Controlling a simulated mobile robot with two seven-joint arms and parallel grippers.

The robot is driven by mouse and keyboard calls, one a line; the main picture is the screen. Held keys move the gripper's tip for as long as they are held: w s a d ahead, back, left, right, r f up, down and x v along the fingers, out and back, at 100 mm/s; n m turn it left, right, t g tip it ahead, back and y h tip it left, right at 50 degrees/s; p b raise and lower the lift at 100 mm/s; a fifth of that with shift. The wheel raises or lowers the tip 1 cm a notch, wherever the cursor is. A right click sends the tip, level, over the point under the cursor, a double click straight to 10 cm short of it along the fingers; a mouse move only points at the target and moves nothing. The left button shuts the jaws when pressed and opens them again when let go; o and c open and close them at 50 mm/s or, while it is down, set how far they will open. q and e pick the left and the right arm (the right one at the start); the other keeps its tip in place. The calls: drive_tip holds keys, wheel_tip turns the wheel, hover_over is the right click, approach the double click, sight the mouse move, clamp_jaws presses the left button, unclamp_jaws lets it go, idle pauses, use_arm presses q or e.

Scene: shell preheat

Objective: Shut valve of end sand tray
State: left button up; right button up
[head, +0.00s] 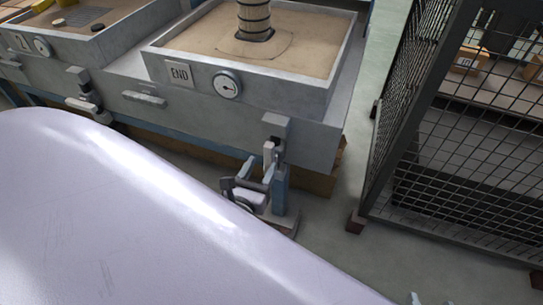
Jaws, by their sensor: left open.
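The end sand tray (332,84) is a grey metal box of sand with an END plate (180,73) and a round dial (227,86) on its front. Its valve (276,126) is at the front right corner, above a blue upright pipe (280,190). A pale lever-like piece hangs just under the valve body, and I cannot tell it clearly from a fingertip. My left gripper (257,170) is open just below the valve, its fingers pointing up at it. Whether it touches the lever is unclear. Small pale tips at the bottom edge may be my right gripper (416,299).
A second sand tray (122,29) with its own dial and valve (79,78) stands to the left. A black mesh cage (460,150) stands to the right. Grey floor (335,235) is open between them. My large pale arm link covers the lower left.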

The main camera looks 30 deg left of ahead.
sight(267, 157)
use_arm(q)
drive_tip(key=shift+w+m, duration=0.4)
drive_tip(key=shift+w, duration=0.15)
drive_tip(key=shift+b+x, duration=0.35)
drive_tip(key=shift+x, duration=2.8)
clamp_jaws()
